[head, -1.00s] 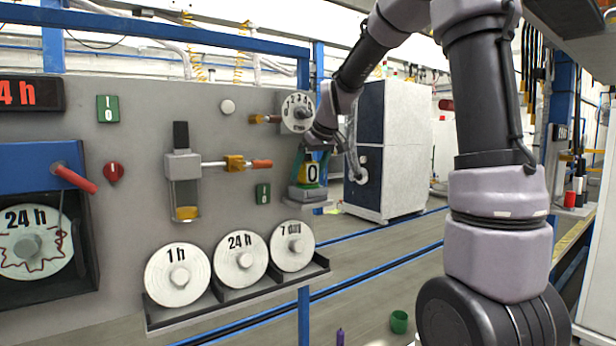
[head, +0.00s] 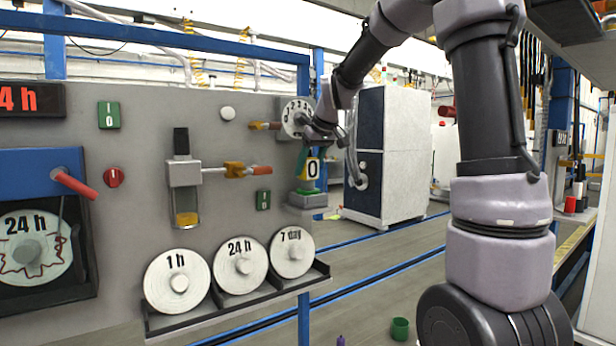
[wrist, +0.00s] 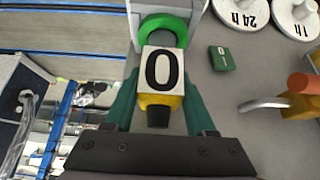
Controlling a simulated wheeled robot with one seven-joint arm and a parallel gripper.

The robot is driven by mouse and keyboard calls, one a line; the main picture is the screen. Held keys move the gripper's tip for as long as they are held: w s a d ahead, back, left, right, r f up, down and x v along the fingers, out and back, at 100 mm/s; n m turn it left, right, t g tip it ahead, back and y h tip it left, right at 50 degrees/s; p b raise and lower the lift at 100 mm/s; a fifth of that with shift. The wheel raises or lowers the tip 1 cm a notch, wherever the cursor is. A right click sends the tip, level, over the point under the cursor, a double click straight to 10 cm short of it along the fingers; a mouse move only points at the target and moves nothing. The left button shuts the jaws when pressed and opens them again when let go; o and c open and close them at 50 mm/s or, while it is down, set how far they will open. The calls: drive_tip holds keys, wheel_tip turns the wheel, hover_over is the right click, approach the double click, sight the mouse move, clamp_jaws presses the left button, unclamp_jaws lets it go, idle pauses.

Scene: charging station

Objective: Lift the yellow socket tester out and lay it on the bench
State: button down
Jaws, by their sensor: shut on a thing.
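The yellow socket tester (head: 313,170) with a white "0" label is upright just above its grey holder (head: 307,201) at the panel's right end. My gripper (head: 307,160) is shut on it from above. In the wrist view, my green fingers (wrist: 158,100) flank the tester's yellow body (wrist: 174,101), and its label faces the camera. A green ring (wrist: 165,24) shows on the holder beyond the tester. In the head view a green part (head: 307,190) sits between tester and holder. I cannot tell whether the tester's lower end is fully clear of it.
A dial (head: 297,118) and an orange-tipped lever (head: 258,169) are close to my gripper on the panel. Several labelled discs stand on a black shelf (head: 236,302) below. A blue and white cabinet (head: 398,155) stands behind. A green cup (head: 400,329) is low at the front.

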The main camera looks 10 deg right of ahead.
drive_tip(key=s+d, duration=0.3)
drive_tip(key=s, duration=0.5)
drive_tip(key=s+d+r, duration=0.1)
drive_tip(key=s+d, duration=0.2)
drive_tip(key=s, duration=0.5)
drive_tip(key=shift+s+d, duration=0.35)
drive_tip(key=shift+d, duration=0.05)
drive_tip(key=shift+r, duration=0.1)
